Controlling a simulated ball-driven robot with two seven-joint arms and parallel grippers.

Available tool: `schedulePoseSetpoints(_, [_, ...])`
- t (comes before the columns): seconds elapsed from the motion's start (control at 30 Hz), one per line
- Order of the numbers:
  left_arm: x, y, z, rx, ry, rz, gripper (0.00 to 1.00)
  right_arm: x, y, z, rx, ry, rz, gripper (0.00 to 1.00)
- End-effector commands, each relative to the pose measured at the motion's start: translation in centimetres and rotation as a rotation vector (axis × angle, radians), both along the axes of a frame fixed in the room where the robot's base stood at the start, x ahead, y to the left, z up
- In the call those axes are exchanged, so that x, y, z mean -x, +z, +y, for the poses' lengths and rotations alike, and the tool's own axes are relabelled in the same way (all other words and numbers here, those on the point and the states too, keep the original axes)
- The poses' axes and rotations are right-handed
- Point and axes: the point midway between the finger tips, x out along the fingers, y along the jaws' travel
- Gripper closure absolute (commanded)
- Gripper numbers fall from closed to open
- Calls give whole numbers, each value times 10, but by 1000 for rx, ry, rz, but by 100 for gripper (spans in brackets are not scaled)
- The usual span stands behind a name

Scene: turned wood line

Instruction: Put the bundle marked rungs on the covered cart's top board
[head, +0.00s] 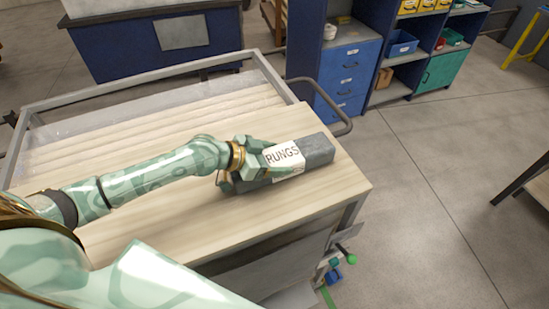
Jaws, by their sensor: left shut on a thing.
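The bundle marked RUNGS (318,149) is a dark grey block with a white label, near the right end of a pale wooden top board (300,210). The board belongs to a cart with a metal frame. My left gripper (262,165) is shut on the bundle's left end, and its fingers hide that end. The bundle lies on the board or just above it; I cannot tell which. My right gripper is not in view.
A clear sheet (150,109) covers the cart's far part. A handle (335,108) sticks out at its right. A blue drawer unit (347,78) and shelves stand behind. A dark table edge (530,180) is at the far right. The floor between is clear.

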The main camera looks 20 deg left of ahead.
Motion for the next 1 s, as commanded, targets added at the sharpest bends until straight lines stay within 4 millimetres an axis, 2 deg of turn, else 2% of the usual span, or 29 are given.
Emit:
schedulePoseSetpoints(0.4, [-1, -6, 0, 2, 0, -4, 70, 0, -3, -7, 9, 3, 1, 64])
schedulePoseSetpoints(0.43, [0, -8, 0, -1, 0, -1, 26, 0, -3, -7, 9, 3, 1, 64])
schedulePoseSetpoints(0.5, [0, -7, 0, -1, 0, -1, 7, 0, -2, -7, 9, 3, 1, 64])
schedulePoseSetpoints(0.87, [1, -2, 1, -1, 0, -1, 7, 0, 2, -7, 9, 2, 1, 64])
schedulePoseSetpoints(1.0, [16, 6, 15, -6, -1, 0, 7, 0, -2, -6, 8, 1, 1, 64])
